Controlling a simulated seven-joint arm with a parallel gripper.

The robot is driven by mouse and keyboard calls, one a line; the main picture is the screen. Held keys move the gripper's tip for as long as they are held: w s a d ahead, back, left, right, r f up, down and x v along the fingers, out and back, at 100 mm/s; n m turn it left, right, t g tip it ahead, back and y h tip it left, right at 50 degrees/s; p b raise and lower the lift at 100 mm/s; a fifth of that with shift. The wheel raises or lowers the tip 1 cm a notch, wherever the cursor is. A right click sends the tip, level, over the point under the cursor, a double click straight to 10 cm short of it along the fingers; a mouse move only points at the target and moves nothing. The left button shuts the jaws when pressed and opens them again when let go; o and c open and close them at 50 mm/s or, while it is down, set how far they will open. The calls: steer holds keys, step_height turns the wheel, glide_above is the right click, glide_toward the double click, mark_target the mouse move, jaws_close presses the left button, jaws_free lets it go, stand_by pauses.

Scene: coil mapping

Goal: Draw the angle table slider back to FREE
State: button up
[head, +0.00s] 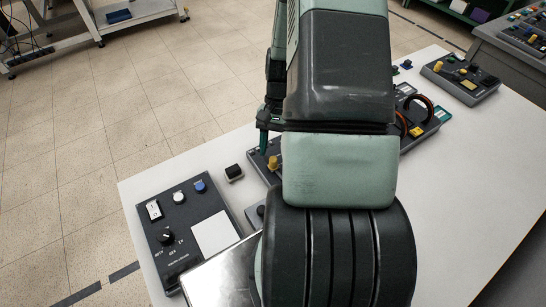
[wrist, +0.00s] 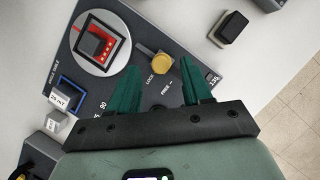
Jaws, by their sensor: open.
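The angle table panel (wrist: 75,75) is dark grey and fills the middle of the wrist view. It carries a white round table (wrist: 84,59) with a red angle piece in a dark frame. The slider's yellow knob (wrist: 161,64) has a metal stem, with LOCK and FREE printed beside it; I cannot tell which word it stands at. My gripper (wrist: 161,70) is open, with one green finger on each side of the knob; contact is not clear. In the head view the yellow knob (head: 273,163) shows just below my gripper (head: 264,143), partly hidden by my arm.
A small black-topped block (head: 234,173) stands left of the panel; it also shows in the wrist view (wrist: 233,27). A switch box (head: 185,228) with a dial and buttons lies at front left. Another panel (head: 418,118) with coils is behind my arm.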

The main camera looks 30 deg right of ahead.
steer(key=shift+x, duration=1.85)
jaws_close()
